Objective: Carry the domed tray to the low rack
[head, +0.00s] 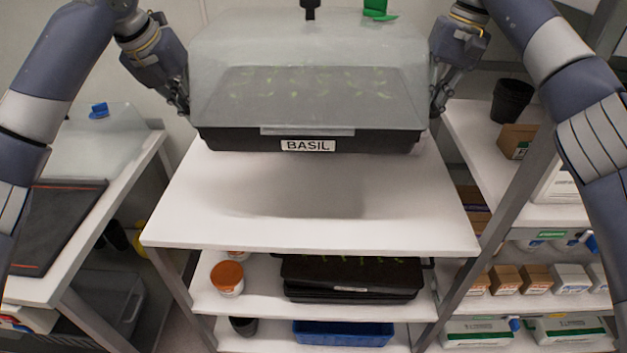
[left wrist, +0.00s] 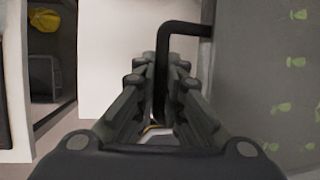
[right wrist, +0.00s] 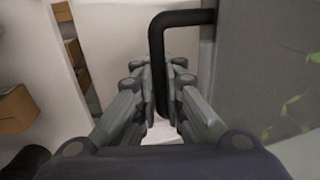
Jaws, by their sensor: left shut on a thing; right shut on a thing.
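The domed tray is a black tray (head: 370,141) labelled BASIL under a clear, misty dome (head: 310,50), with green seedlings inside. In the head view it is level and appears held above the white top shelf (head: 290,225), with a shadow on the shelf below its front. My left gripper (head: 183,108) is at its left end and my right gripper (head: 437,110) at its right end. The left wrist view shows my left fingers (left wrist: 165,85) shut around a black bar handle (left wrist: 185,29). The right wrist view shows my right fingers (right wrist: 160,85) shut on the matching handle (right wrist: 182,17).
Lower shelves hold an orange-lidded tub (head: 228,280), a black seedling tray (head: 350,278) and a blue bin (head: 343,333). A bench with a dark mat (head: 55,225) stands at left. A rack at right holds a black pot (head: 511,100) and boxes. The top shelf's front is clear.

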